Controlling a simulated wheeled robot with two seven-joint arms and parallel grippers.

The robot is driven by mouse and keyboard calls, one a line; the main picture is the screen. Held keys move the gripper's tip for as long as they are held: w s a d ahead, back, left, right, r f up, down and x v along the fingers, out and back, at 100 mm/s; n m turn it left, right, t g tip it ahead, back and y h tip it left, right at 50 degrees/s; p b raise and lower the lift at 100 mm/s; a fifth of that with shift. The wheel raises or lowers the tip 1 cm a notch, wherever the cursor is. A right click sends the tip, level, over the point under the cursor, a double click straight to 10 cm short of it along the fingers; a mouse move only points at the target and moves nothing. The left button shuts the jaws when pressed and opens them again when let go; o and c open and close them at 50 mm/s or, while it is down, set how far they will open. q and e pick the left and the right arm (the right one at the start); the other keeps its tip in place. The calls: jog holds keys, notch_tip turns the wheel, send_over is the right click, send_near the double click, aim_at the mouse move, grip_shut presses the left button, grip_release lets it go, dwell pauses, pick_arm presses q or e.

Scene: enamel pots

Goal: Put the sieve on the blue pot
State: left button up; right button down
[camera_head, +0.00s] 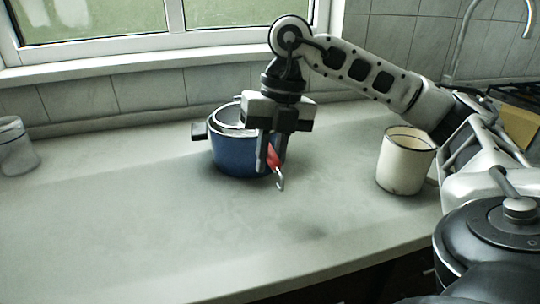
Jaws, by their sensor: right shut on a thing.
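The blue pot (232,158) stands on the counter near the middle, with a dark handle sticking out to the left. A round, light-rimmed thing that looks like the sieve (229,115) shows at the pot's mouth; whether it rests on the rim or hangs just above it, I cannot tell. My right gripper (269,160) points down at the pot's right side, shut on the sieve's red handle (273,156). The handle slants down to the right and ends in a pale hook. The gripper hides part of the sieve and pot. My left gripper is not in view.
A cream enamel pot (404,162) with a dark rim stands to the right, near my right arm. A pale jar (15,146) stands at the far left. The counter (120,230) is clear in front and to the left. A tiled wall and window stand behind.

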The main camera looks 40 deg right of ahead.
jog(key=shift+f, duration=0.2)
jog(key=c, duration=1.4)
grip_release()
